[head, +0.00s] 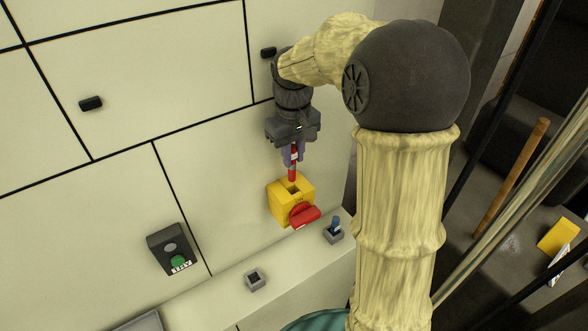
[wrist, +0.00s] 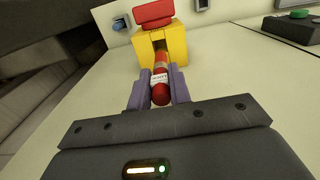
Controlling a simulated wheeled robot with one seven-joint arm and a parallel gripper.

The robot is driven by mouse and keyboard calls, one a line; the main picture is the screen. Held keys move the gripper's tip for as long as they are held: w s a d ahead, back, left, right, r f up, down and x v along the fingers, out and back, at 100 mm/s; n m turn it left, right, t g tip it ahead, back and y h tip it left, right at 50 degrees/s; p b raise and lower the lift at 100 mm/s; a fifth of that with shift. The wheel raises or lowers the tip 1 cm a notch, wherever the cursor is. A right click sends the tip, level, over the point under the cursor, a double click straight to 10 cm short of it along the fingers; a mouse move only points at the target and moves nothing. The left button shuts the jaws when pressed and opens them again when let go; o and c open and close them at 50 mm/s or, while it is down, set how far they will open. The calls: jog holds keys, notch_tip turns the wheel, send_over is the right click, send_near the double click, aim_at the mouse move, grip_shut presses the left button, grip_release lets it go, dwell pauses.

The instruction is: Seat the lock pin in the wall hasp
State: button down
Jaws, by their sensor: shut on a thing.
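The lock pin (head: 292,172) is red with a white label and hangs upright from my gripper (head: 292,158). In the wrist view the pin (wrist: 160,88) lies between the two purple-grey fingers of my gripper (wrist: 159,88), which are shut on it. The yellow wall hasp (head: 279,208) is fixed to the wall directly below the pin, with a dark opening in its top and a red handle on its front. The hasp also shows in the wrist view (wrist: 178,42). The pin's lower end is at or just above the opening; I cannot tell if it has entered.
A dark box with a green button (head: 170,248) is on the wall to the left. A ledge below holds a small empty grey socket (head: 255,281) and another grey socket with a blue peg (head: 334,234). The wall around the hasp is mostly clear.

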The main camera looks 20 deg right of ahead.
aim_at(294, 176)
notch_tip(294, 176, down, 2)
jog(key=shift+f, duration=0.1)
jog(key=shift+s+d, duration=0.15)
jog(key=shift+d, duration=0.05)
jog(key=shift+a+f, duration=0.1)
jog(key=shift+a, duration=0.1)
jog(key=shift+f+p, duration=0.3)
jog(key=shift+p, duration=0.05)
notch_tip(294, 176, down, 3)
jog(key=shift+s+f+p, duration=0.15)
jog(key=shift+f+p, duration=0.05)
jog(key=shift+p, duration=0.5)
jog(key=shift+f, duration=0.3)
